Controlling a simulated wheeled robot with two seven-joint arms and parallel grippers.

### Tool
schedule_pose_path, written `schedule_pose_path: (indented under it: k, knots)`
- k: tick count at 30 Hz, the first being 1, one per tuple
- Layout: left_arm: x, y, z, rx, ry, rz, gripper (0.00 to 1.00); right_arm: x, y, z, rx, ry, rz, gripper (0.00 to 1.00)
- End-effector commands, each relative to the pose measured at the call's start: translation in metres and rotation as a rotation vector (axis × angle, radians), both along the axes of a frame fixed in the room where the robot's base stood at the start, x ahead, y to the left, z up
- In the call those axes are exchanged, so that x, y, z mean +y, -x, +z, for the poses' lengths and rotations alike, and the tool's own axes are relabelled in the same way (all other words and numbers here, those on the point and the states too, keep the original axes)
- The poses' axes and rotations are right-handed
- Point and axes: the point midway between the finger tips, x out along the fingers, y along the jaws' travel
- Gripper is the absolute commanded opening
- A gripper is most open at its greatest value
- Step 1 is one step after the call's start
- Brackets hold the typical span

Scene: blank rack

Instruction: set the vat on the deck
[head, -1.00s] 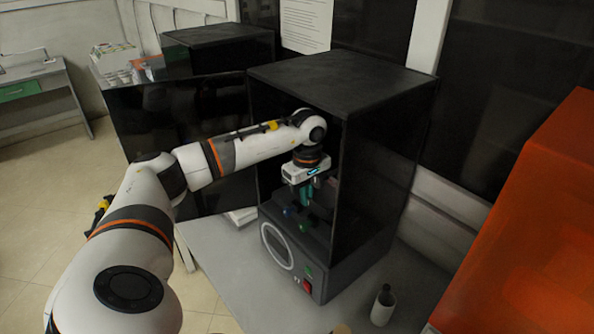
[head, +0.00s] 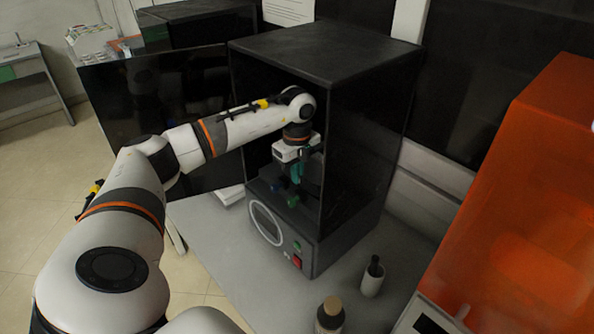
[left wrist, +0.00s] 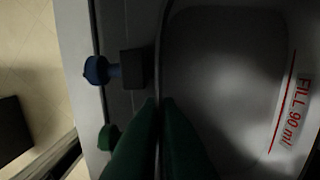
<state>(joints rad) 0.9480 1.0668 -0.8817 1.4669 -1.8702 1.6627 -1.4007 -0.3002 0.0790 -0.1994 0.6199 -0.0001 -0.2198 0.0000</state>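My left gripper (head: 296,176) is inside the open black cabinet of the machine, pointing down, low over the dark deck (head: 262,190). In the left wrist view its green fingers (left wrist: 160,140) are closed on the thin side wall of the vat (left wrist: 225,90), a grey tray with red "FILL 90 ml" lettering. A blue knob (left wrist: 97,70) and a green knob (left wrist: 108,137) show beside that wall. In the head view the vat is too dark and hidden to make out, and I cannot tell whether it touches the deck. My right gripper is not in view.
The cabinet (head: 365,150) walls stand close around my left wrist. A white bottle with a black top (head: 372,279) and a tan-capped bottle (head: 330,314) stand on the grey bench (head: 225,245). An orange cover (head: 530,190) fills the right side.

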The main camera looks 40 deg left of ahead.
Motion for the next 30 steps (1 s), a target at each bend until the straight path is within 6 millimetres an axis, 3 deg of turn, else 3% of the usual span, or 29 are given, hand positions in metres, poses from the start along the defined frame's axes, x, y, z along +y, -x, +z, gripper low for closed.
schedule_pose_path:
  k: [30]
  knots:
    - [0.000, 0.000, -0.012, -0.001, 0.000, 0.000, 0.00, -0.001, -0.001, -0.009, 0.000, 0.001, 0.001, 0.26]
